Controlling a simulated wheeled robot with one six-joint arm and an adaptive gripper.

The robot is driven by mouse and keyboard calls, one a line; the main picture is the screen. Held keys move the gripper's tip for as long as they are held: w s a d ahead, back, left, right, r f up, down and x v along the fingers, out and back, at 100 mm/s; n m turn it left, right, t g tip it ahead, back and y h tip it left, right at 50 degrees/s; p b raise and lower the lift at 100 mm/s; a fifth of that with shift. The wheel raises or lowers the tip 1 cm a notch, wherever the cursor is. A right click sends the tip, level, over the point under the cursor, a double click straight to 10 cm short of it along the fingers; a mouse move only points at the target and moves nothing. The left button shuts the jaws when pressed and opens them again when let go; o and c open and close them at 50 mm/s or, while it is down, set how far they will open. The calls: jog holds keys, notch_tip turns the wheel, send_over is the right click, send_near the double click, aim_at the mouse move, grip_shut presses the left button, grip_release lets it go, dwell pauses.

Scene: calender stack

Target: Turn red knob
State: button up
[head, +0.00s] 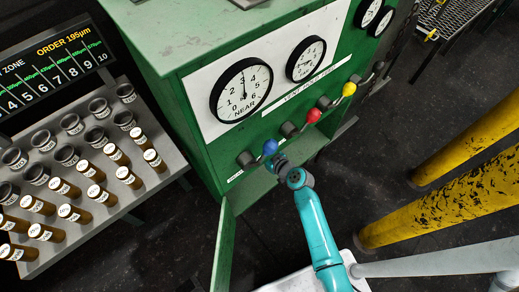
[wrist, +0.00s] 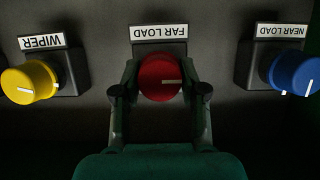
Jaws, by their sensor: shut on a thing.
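The red knob (wrist: 159,80), marked FAR LOAD upside down, is in the middle of the wrist view. Its white pointer line points to the right there. My gripper (wrist: 160,84) has one finger on each side of the knob and is shut on it. The knob is still on its dark square base. In the head view the red knob (head: 313,115) is on the green cabinet front, between the blue and yellow knobs. My wrist is just below the blue knob there. I cannot make out my fingertips in the head view.
The blue knob (wrist: 296,73) is right of my gripper and the yellow knob (wrist: 30,82) is left of it in the wrist view. A green door (head: 222,250) hangs open below. Yellow posts (head: 440,205) stand at the right. A rack (head: 150,185) of labelled cylinders is at the left.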

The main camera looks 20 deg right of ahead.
jog(key=m+y, duration=0.2)
jog(key=m, duration=0.1)
jog(key=shift+w+d+g, duration=0.1)
jog(key=shift+d+g, duration=0.05)
jog(key=shift+g, duration=0.15)
jog(key=m+y, duration=0.3)
jog(key=m, duration=0.2)
jog(key=shift+f, duration=0.1)
jog(key=m+t+y, duration=0.1)
jog(key=m+y, duration=0.1)
jog(key=m, duration=0.2)
jog(key=shift+f, duration=0.1)
jog(key=m+t, duration=0.1)
jog(key=m, duration=0.2)
jog(key=m+y, duration=0.1)
jog(key=m, duration=0.2)
jog(key=shift+f+t, duration=0.1)
jog(key=shift+t, duration=0.3)
jog(key=shift+m, duration=0.3)
jog(key=o, duration=1.2)
jog(key=shift+c, duration=0.2)
